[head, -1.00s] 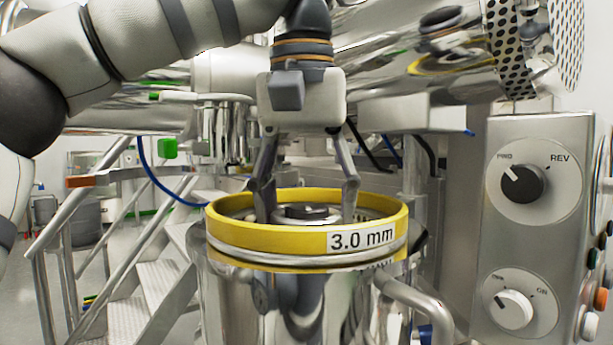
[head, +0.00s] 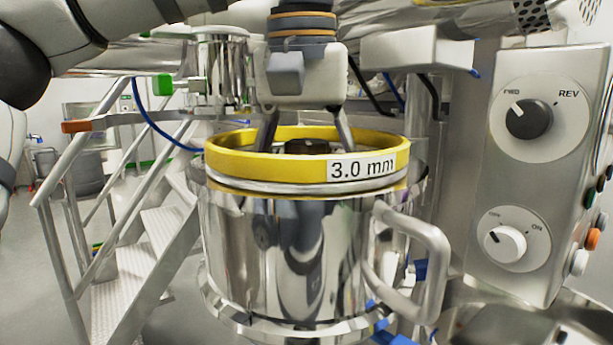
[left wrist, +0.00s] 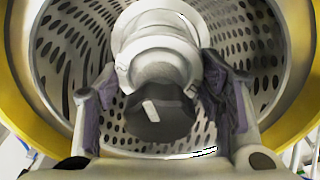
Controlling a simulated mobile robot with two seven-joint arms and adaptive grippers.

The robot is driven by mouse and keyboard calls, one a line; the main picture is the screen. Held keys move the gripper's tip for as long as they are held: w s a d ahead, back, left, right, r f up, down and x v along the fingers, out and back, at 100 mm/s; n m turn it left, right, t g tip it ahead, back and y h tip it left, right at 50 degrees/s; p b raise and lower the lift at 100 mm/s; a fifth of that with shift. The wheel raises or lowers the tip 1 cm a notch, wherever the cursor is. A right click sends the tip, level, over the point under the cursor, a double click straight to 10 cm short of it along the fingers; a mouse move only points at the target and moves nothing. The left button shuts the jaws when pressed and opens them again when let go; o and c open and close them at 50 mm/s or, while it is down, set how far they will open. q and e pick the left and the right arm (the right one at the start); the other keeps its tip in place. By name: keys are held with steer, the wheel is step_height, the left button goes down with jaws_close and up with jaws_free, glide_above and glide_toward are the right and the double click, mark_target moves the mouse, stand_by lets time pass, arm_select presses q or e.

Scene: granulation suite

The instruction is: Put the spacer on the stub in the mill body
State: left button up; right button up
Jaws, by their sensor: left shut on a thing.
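The mill body (head: 290,240) is a polished steel vessel. A perforated screen (left wrist: 255,30) with a yellow rim (head: 265,165) marked "3.0 mm" is seated in its top. My left gripper (head: 305,138) points down inside the rim, its fingertips hidden by the near wall. In the left wrist view its fingers (left wrist: 158,105) are on either side of a pale metal ring-shaped piece, apparently the spacer (left wrist: 160,62). A dark, blunt piece with a light mark, perhaps the stub (left wrist: 157,118), shows at the centre. I cannot tell whether the spacer is around it. My right gripper is not in view.
A control panel (head: 550,180) with two knobs stands close on the right. A bent tubular handle (head: 435,265) sticks out from the vessel's right side. Steel stairs with railings (head: 75,250) are at the left. Pipework (head: 420,50) hangs behind and above.

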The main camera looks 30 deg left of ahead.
mark_target(305, 142)
arm_select(q)
steer(key=o, duration=1.4)
steer(key=r, duration=0.5)
steer(key=s+r, duration=0.1)
steer(key=r, duration=0.1)
steer(key=shift+d+r, duration=0.15)
steer(key=shift+r, duration=0.1)
